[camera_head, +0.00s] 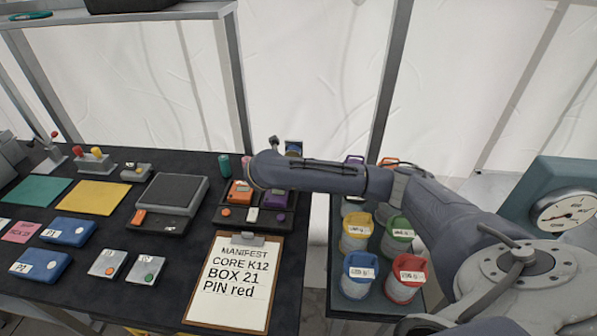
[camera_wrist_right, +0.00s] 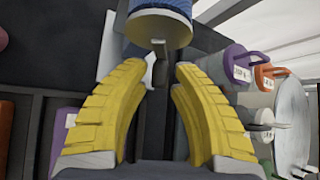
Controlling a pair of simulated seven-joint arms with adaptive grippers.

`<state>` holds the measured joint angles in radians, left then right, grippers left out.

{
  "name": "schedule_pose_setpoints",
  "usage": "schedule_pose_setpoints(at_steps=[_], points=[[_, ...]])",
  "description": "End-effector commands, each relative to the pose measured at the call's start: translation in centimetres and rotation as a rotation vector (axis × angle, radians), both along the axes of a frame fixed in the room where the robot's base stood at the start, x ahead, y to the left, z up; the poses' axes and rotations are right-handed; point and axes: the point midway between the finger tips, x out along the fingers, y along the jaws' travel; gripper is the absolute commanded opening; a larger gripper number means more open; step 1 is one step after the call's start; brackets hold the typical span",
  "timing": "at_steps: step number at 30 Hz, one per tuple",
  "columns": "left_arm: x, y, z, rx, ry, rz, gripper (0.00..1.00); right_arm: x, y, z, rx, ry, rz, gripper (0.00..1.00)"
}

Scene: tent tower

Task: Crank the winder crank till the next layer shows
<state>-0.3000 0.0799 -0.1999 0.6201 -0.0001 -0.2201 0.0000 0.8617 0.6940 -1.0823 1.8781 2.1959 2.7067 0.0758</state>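In the right wrist view, the two yellow ribbed fingers of my right gripper (camera_wrist_right: 160,82) stand apart. A short dark peg (camera_wrist_right: 160,73), apparently the crank's handle, shows between their tips, with a small gap on each side. In the head view, a small dark unit with a blue round part (camera_head: 293,148) shows just behind my right arm's end. My right arm hides the right fingers and most of the crank there. My left gripper is not in view.
A clipboard (camera_head: 232,290) reads CORE K12, BOX 21, PIN red. Colored-lid canisters (camera_head: 355,237) stand on the right-hand stand. Boxes, mats and small switches cover the dark table (camera_head: 75,310). A dial gauge (camera_head: 565,212) is at far right.

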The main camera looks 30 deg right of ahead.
Motion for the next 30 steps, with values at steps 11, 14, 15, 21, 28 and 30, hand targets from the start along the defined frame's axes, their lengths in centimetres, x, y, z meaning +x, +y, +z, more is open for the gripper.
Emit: schedule_pose_setpoints(at_steps=[11,14,15,21,28,30], points=[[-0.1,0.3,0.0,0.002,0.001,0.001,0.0,0.3,0.1,0.5,-0.001,-0.01,0.002,0.38],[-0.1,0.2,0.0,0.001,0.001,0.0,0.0,0.2,0.2,0.7,-0.001,-0.012,0.004,0.38],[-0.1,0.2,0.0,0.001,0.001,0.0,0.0,0.2,0.4,0.9,-0.001,-0.014,0.004,0.38],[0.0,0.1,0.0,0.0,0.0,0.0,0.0,-0.2,1.4,1.9,-0.002,-0.016,0.008,0.38],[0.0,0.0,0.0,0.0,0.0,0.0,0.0,-1.0,2.6,3.0,-0.001,-0.016,0.01,0.38],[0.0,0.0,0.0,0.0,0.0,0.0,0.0,-1.1,3.0,3.3,0.001,-0.017,0.012,0.38]])
